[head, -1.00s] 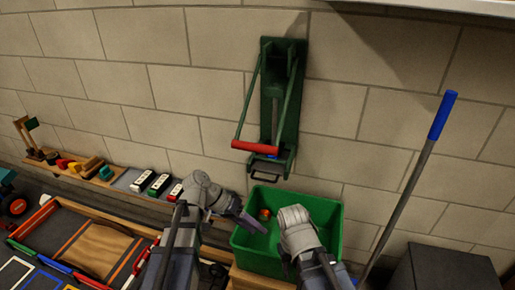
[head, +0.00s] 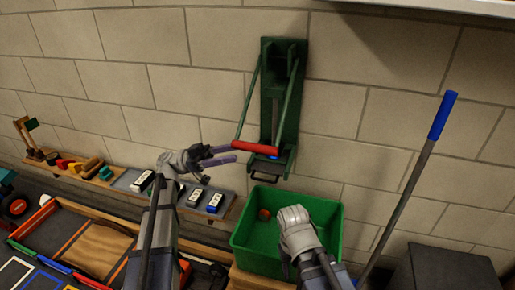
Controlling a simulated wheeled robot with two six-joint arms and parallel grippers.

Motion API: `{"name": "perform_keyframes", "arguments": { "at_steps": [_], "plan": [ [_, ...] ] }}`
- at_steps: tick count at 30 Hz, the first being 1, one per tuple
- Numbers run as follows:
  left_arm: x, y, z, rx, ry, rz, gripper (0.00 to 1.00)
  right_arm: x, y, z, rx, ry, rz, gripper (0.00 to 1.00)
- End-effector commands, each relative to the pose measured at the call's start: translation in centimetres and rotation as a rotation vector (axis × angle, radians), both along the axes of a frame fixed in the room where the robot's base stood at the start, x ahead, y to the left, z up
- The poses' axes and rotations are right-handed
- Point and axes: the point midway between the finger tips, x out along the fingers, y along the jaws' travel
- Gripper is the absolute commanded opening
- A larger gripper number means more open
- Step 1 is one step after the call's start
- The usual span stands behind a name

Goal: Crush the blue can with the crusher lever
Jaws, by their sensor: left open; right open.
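The green can crusher (head: 285,70) is fixed upright on the block wall. Its lever has two green side arms and a red handle bar (head: 256,147) across the front, low down. A small patch of blue (head: 274,157) shows just below the bar at the crusher's foot; it may be the blue can, mostly hidden. My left gripper (head: 233,153) is open, its fingertips close to the left end of the red bar; I cannot tell whether they touch. My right gripper (head: 294,218) is over the green bin, its fingers hidden behind its wrist.
The green bin (head: 328,213) stands below the crusher with a small red object (head: 264,214) inside. Several small boxes (head: 195,196) stand on a ledge at left. A blue-handled pole (head: 441,116) leans at right, beside a dark box (head: 445,268).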

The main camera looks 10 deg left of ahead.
Motion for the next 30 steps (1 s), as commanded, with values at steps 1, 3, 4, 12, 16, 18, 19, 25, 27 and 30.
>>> {"name": "perform_keyframes", "arguments": {
  "at_steps": [1,3,4,12,16,18,19,25,27,30],
  "plan": [
    [-0.1,-0.1,0.1,0.000,0.000,0.000,0.59,0.0,0.0,0.1,0.000,0.000,0.000,0.50],
    [-0.2,-0.6,0.3,0.001,0.001,-0.002,0.59,0.0,0.0,0.3,0.000,0.000,0.000,0.50],
    [-0.3,-0.8,0.5,0.001,0.001,-0.002,0.59,0.0,0.0,0.5,0.001,0.000,0.000,0.50],
    [-1.0,-4.6,2.2,0.002,0.002,-0.003,0.59,0.0,0.1,2.2,0.003,0.001,-0.001,0.50],
    [-1.2,-6.0,2.7,0.003,0.004,-0.003,0.59,0.0,0.1,2.7,0.005,0.002,-0.001,0.50],
    [-1.3,-6.5,2.8,0.003,0.004,-0.002,0.59,0.0,0.1,2.9,0.005,0.002,-0.001,0.50],
    [-1.3,-6.7,2.9,0.003,0.005,-0.001,0.59,0.0,0.1,2.9,0.005,0.001,-0.002,0.50],
    [-1.4,-7.2,2.9,0.004,0.003,-0.001,0.59,0.0,0.1,3.0,0.006,0.002,-0.002,0.50],
    [-1.3,-7.2,2.9,0.004,0.003,-0.001,0.59,0.0,0.1,3.0,0.006,0.002,-0.002,0.50],
    [-1.3,-7.2,2.9,0.004,0.003,-0.001,0.59,0.0,0.1,3.0,0.006,0.002,-0.001,0.50]
  ]
}}
